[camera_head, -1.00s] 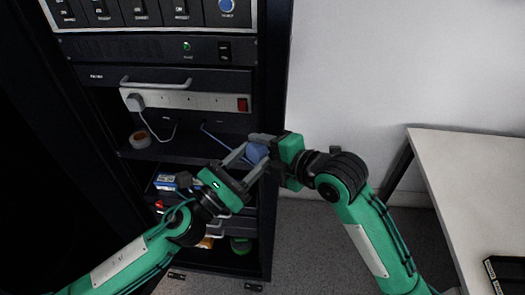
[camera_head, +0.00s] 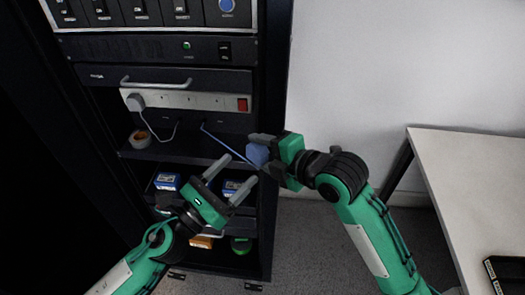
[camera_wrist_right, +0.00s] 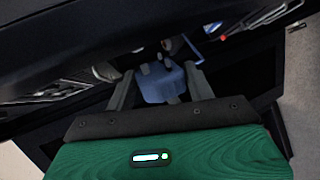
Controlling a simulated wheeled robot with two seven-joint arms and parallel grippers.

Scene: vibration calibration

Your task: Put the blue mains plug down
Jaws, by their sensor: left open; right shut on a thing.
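The blue mains plug (camera_head: 257,154) is held between the fingers of my right gripper (camera_head: 262,146), in front of the rack's right side. A blue cord runs from it up and left to the rack. The plug also shows in the right wrist view (camera_wrist_right: 163,84), between the two fingers of the right gripper (camera_wrist_right: 160,82). My left gripper (camera_head: 238,170) is open and empty, just below and left of the plug, its fingers pointing up and right. It appears apart from the plug.
A white power strip (camera_head: 190,101) with a white plug (camera_head: 136,102) and red switch crosses the rack. A tape roll (camera_head: 141,139) lies on the rack shelf (camera_head: 180,152). Blue boxes (camera_head: 167,182) sit below. A white table (camera_head: 470,185) stands at right.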

